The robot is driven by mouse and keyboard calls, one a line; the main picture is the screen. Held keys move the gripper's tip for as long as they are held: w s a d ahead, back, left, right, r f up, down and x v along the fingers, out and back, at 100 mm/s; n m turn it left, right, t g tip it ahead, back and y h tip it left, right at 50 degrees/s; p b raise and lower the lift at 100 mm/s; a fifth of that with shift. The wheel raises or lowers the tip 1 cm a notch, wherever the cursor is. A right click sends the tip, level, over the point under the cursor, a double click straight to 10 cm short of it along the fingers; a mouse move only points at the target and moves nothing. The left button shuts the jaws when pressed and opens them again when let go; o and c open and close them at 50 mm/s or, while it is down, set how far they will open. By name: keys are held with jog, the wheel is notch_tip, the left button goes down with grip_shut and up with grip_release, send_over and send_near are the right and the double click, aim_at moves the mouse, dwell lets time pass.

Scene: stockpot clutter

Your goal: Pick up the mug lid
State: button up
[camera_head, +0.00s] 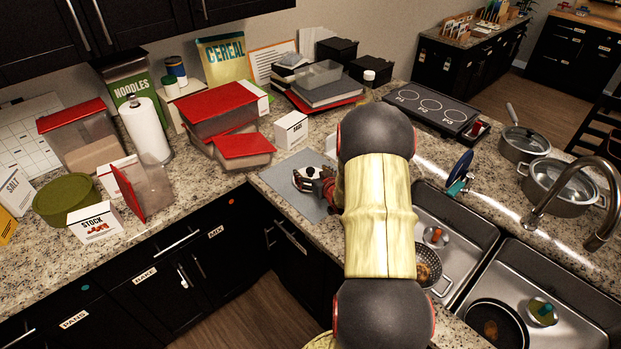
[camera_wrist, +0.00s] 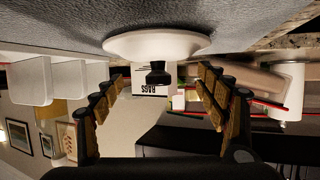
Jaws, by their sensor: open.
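The mug lid (camera_wrist: 150,44) is a white disc with a black knob. The wrist view is upside down, and in it the lid lies on the grey mat with its knob pointing away from the mat. In the head view the lid (camera_head: 301,182) is small and partly hidden by my gripper (camera_head: 314,184). In the wrist view my gripper (camera_wrist: 160,82) is open, with one finger on each side of the knob's line. Clear gaps show between the fingers and the knob, and neither finger visibly touches the lid. I cannot tell whether the knob is fully between the fingertips.
The grey mat (camera_head: 284,190) lies on the granite counter. A white BAGS box (camera_head: 291,130) and red-lidded containers (camera_head: 245,147) stand behind and left of it. The sink (camera_head: 455,232) is to the right of my arm. The counter's front edge is close to the mat.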

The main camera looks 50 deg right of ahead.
aim_at(309, 168)
jog(key=b+x, duration=0.1)
jog(key=x, duration=0.5)
jog(key=shift+w+d+r, duration=0.1)
jog(key=shift+d+r, duration=0.05)
jog(key=shift+c, duration=1.2)
